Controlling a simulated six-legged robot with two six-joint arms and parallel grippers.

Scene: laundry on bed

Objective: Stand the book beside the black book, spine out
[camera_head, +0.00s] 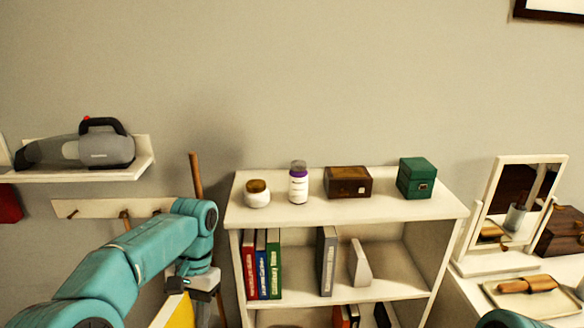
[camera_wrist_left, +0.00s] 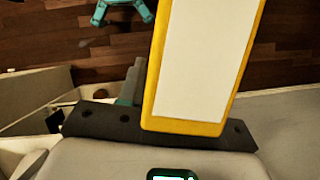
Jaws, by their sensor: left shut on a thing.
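My left gripper (camera_head: 203,283) is left of the white bookcase, shut on a yellow book (camera_head: 174,311), which hangs below it and is cut off by the frame's bottom edge. In the left wrist view the yellow book (camera_wrist_left: 196,60) shows yellow cover edges around a broad white face, gripped by the dark jaws (camera_wrist_left: 150,128). A dark grey book (camera_head: 327,262), the closest match to the black book on this shelf, stands upright on the bookcase's middle shelf, with a white bookend (camera_head: 360,264) to its right. My right gripper is out of view.
Red (camera_head: 249,264), blue (camera_head: 262,265) and green (camera_head: 274,264) books stand at the shelf's left end, with free room between them and the grey book. A jar, bottle and two boxes sit on the bookcase top (camera_head: 400,208). A wooden pole (camera_head: 196,178) stands behind my left arm.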

